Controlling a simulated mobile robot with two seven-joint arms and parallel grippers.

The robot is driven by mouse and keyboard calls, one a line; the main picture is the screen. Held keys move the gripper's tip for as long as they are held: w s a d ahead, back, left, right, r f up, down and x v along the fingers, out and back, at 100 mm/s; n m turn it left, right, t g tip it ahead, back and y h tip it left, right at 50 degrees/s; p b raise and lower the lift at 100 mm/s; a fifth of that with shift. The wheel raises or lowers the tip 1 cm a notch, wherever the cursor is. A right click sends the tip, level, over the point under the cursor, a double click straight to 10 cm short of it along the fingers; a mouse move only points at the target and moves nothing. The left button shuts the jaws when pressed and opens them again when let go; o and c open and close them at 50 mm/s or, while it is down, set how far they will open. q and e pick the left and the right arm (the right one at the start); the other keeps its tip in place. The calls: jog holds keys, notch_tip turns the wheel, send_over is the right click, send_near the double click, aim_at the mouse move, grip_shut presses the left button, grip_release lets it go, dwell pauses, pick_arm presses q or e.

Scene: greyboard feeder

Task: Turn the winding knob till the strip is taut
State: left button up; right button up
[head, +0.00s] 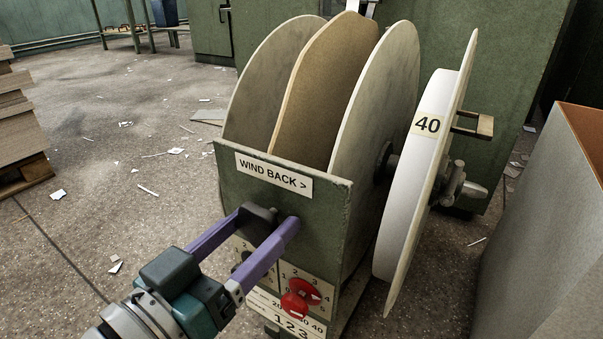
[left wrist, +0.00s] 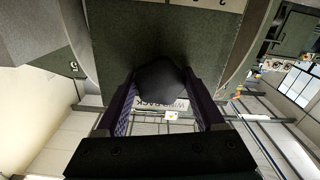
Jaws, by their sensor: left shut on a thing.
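A black winding knob (head: 258,218) sits on the front of the green feeder box (head: 330,195), below the "WIND BACK >" label (head: 273,176). My left gripper (head: 270,216) has its two purple fingers on either side of this knob and is shut on it. The left wrist view shows the dark knob (left wrist: 162,80) between the fingers. A brown greyboard roll (head: 325,85) stands between two pale round side discs in the box. I cannot make out a free run of strip or whether it is taut. My right gripper is not in view.
A red knob (head: 299,297) and number dials sit just below my left gripper. A white reel marked "40" (head: 427,125) with a handle stands at the box's right. A grey bin (head: 550,220) is at the far right. Paper scraps litter the open floor at left.

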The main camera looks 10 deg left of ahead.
pick_arm(q)
jog(key=shift+r+m+p, duration=0.25)
jog(key=shift+m+p, duration=0.2)
jog(key=shift+m, duration=0.35)
jog(key=shift+f+m, duration=0.2)
jog(key=shift+m, duration=0.5)
jog(key=o, duration=1.4)
jog(key=shift+c, duration=0.2)
